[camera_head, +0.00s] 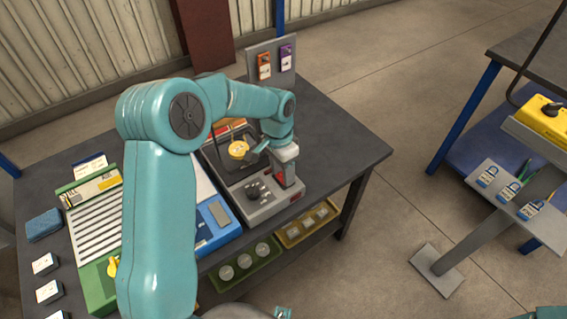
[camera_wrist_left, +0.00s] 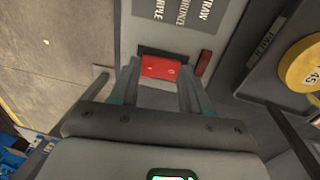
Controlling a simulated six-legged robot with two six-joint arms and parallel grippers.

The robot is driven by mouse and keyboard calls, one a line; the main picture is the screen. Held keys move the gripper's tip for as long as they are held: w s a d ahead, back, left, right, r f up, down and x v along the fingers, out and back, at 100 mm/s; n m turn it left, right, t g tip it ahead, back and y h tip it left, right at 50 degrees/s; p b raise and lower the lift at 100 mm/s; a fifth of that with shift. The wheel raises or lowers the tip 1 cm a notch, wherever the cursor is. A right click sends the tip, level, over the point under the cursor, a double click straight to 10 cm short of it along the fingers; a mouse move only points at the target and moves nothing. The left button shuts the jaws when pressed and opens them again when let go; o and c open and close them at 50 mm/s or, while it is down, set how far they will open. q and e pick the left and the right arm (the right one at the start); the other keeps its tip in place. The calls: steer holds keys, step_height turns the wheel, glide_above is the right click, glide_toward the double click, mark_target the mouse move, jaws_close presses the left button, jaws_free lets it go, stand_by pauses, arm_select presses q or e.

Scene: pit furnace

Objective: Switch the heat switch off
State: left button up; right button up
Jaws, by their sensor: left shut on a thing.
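The heat switch shows as a red rocker (camera_wrist_left: 160,67) in a dark slot on the grey control unit (camera_head: 262,207) in the left wrist view. My left gripper (camera_head: 284,180) reaches down to the right part of this unit in the head view. In the left wrist view, the two fingers of my left gripper (camera_wrist_left: 161,78) stand on either side of the red rocker and are shut on it. Which way the rocker is tipped cannot be told.
A small red lamp (camera_wrist_left: 203,63) sits beside the switch. A blue case (camera_head: 216,222) and green rack (camera_head: 97,222) stand left. The table's right side (camera_head: 340,150) is clear.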

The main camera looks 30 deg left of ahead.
mark_target(278, 174)
arm_select(q)
steer(key=o, duration=1.1)
steer(key=shift+c, duration=0.2)
step_height(278, 174, up, 16)
steer(key=a+p, duration=0.1)
steer(key=a, duration=0.1)
steer(key=shift+w+p, duration=0.35)
steer(key=shift+w, duration=0.1)
